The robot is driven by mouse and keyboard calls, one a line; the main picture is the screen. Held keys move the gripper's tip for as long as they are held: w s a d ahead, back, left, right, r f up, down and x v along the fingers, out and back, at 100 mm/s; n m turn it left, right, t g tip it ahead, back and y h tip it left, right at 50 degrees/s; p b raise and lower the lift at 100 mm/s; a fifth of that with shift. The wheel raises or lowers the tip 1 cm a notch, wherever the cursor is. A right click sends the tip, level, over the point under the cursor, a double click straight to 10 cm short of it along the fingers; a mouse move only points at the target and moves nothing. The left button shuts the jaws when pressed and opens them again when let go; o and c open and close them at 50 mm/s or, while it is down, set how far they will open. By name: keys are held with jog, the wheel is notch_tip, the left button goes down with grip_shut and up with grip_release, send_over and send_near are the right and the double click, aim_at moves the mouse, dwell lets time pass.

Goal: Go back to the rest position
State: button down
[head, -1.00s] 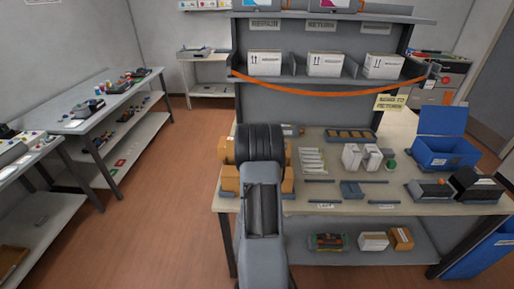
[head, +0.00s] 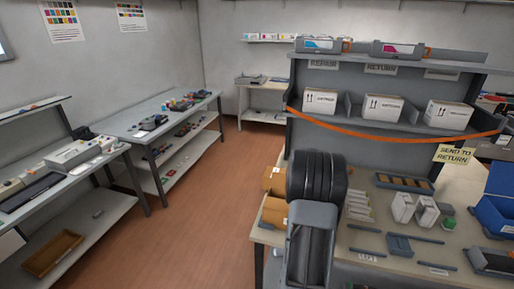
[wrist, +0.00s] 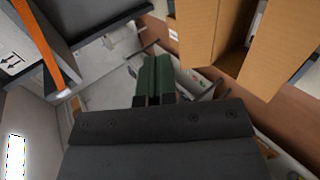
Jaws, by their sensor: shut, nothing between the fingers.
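My gripper (wrist: 154,65) shows in the wrist view as green fingers side by side. They are shut and hold nothing. Past the fingertips lie a pale surface and part of the wooden floor, with no object touching them. In the head view my arm rises in front of the bench's left end, and my gripper is hidden behind it.
The bench (head: 456,250) holds cardboard boxes (head: 274,212), a blue bin (head: 494,215) and small parts. An orange strap (head: 390,137) hangs across its shelf of white boxes (head: 384,107). Side tables (head: 150,125) stand at left. Wooden floor (head: 205,215) lies clear between them.

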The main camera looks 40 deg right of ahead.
jog(key=s+a+f+m+g+y, duration=0.1)
jog(key=s+a+f+m+y, duration=0.15)
jog(key=a+m+y, duration=0.95)
jog(key=s+a+r+n+h+b, duration=0.1)
jog(key=s+a, duration=0.3)
jog(key=a, duration=0.7)
jog(key=s+a+r+n+h+b, duration=0.1)
jog(key=s+a+r, duration=0.3)
jog(key=a, duration=0.7)
jog(key=s+a+r+n+h+b, duration=0.1)
jog(key=s+a, duration=0.4)
jog(key=a, duration=0.6)
jog(key=shift+a+r+n+g+b, duration=0.3)
jog(key=shift+r+n+b, duration=0.45)
jog(key=shift+r, duration=0.15)
jog(key=shift+d, duration=0.15)
